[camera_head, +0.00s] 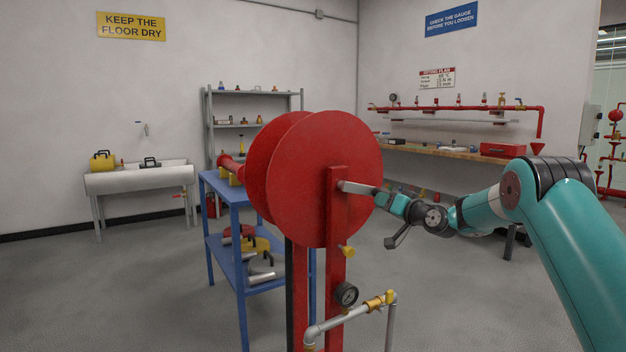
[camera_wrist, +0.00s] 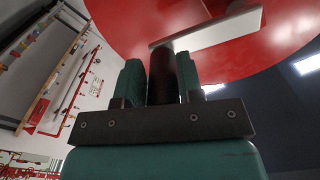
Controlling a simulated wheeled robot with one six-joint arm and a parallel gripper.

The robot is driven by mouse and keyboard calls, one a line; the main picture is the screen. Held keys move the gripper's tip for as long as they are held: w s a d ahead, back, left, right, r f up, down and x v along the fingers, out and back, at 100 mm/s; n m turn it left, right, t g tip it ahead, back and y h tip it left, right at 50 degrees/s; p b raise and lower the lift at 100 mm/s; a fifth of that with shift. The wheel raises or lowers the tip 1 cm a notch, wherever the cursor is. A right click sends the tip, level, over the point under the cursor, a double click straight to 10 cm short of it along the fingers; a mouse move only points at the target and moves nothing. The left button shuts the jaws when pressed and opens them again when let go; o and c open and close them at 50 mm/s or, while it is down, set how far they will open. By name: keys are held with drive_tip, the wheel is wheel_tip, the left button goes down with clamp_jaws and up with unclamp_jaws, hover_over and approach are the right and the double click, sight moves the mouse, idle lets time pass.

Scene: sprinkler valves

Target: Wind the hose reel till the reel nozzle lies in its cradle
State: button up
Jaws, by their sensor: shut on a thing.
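The red hose reel (camera_head: 318,170) stands on a red post in front of me, with its round disc facing me. Its crank arm (camera_head: 357,188) points right from the hub; it also shows in the wrist view (camera_wrist: 222,28). My gripper (camera_head: 384,199) is at the crank's outer end. In the wrist view my gripper (camera_wrist: 162,80) is shut on the dark crank handle (camera_wrist: 161,72), one finger on each side. I cannot make out the reel nozzle, its cradle or the hose.
A blue shelf cart (camera_head: 222,187) stands behind the reel to the left. A pipe with a gauge (camera_head: 346,294) and yellow fittings is below the reel. A wooden bench (camera_head: 440,151) runs along the right wall. The floor at left is clear.

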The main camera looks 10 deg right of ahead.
drive_tip(key=o, duration=0.8)
drive_tip(key=shift+a+r, duration=0.15)
drive_tip(key=shift+a, duration=0.55)
drive_tip(key=shift+c, duration=0.2)
drive_tip(key=shift+o, duration=0.7)
drive_tip(key=shift+d, duration=0.15)
drive_tip(key=b+v, duration=0.4)
drive_tip(key=v, duration=0.3)
drive_tip(key=shift+d+b, duration=0.25)
drive_tip(key=shift+b, duration=0.1)
